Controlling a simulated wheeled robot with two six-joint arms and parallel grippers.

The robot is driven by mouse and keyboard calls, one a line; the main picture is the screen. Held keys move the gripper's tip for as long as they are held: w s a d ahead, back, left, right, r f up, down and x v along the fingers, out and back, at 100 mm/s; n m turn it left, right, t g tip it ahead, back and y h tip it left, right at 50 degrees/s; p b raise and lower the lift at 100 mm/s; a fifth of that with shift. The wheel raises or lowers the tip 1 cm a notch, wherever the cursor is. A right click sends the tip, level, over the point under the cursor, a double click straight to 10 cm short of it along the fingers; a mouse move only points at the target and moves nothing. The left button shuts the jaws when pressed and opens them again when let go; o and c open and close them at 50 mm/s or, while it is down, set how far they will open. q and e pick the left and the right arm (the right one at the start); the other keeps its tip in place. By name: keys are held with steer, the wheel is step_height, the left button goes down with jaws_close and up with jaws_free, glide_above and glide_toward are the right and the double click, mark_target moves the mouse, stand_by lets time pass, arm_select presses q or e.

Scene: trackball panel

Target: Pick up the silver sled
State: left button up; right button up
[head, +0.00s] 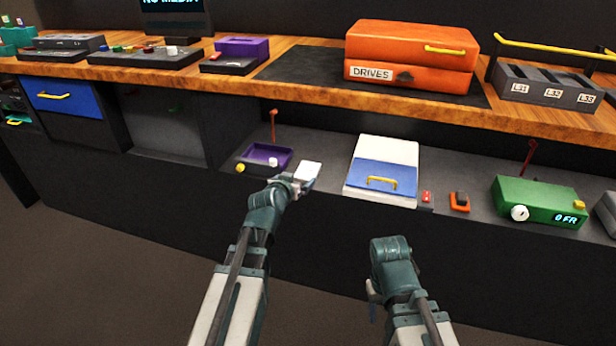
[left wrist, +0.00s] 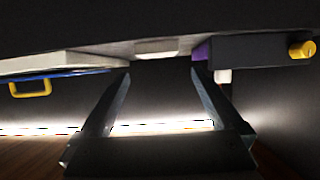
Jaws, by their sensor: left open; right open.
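A small pale silver-white block, which looks like the silver sled (head: 308,170), sits on the lower shelf between the purple tray and the white box. In the left wrist view the sled (left wrist: 155,47) shows beyond the fingertips, roughly centred between them. My left gripper (head: 306,185) is at the sled's near side and hides part of it; I cannot tell whether they touch. The left gripper's fingers (left wrist: 162,76) are spread with nothing between them. My right gripper (head: 373,292) is low in front of the cabinet, away from the shelf, mostly hidden by its own arm.
A purple tray unit (head: 267,153) with yellow and white knobs is left of the sled. A white box with a blue front (head: 385,165) and yellow handle is right of it. A green device (head: 540,200) stands further right. The wooden upper shelf (head: 310,88) overhangs behind.

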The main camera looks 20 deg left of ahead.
mark_target(307, 171)
arm_select(q)
steer(key=b+x, duration=0.1)
steer(key=x, duration=0.4)
steer(key=b+x, duration=0.2)
steer(key=x, duration=0.2)
steer(key=shift+w+d+f, duration=0.15)
steer(key=shift+w+d, duration=0.1)
steer(key=shift+w, duration=0.15)
steer(key=c, duration=1.3)
steer(key=shift+o, duration=0.2)
